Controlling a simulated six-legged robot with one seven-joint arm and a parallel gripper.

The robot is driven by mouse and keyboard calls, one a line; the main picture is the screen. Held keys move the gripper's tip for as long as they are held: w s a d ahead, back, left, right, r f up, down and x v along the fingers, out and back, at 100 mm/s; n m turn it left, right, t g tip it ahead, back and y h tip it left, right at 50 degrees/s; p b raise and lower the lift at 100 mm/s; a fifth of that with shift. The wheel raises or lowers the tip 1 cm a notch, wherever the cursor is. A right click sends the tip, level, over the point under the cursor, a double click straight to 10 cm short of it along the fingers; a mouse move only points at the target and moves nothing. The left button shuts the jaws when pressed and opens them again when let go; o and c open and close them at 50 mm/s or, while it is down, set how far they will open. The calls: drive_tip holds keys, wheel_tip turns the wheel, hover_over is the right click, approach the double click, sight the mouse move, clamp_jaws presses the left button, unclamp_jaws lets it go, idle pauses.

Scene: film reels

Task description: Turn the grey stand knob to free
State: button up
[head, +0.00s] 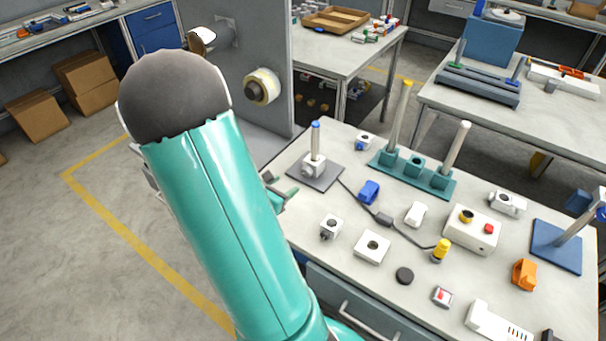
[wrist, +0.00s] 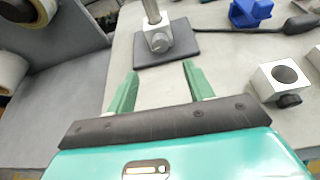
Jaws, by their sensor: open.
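The grey stand (head: 325,183) is at the table's left corner, with a dark square base, an upright post with a blue top, and a light metal block low on the post. In the wrist view, the stand's base (wrist: 183,47) lies just beyond my fingertips. A round grey knob (wrist: 161,43) is on the near face of the block. My gripper (wrist: 160,70) is open and empty, its green fingers pointing toward the stand and apart from the knob. In the head view, my gripper (head: 283,185) shows at the table's left edge, partly hidden by my arm.
A loose metal block (head: 331,226) with a hole stands to the right of my gripper. A blue part (head: 369,191) and a dark cable lie right of the stand. A green rack (head: 440,185) with posts is behind. A grey panel (head: 270,60) with a roll stands at left.

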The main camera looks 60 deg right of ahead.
sight(305, 173)
drive_tip(key=x, duration=1.1)
drive_tip(key=shift+d, duration=0.15)
drive_tip(key=c, duration=1)
drive_tip(key=shift+o, duration=0.2)
drive_tip(key=shift+w+n+g, duration=0.1)
drive_tip(key=shift+n+g, duration=0.3)
drive_tip(key=shift+n, duration=0.2)
drive_tip(key=shift+n+g, duration=1)
drive_tip(key=shift+n, duration=0.4)
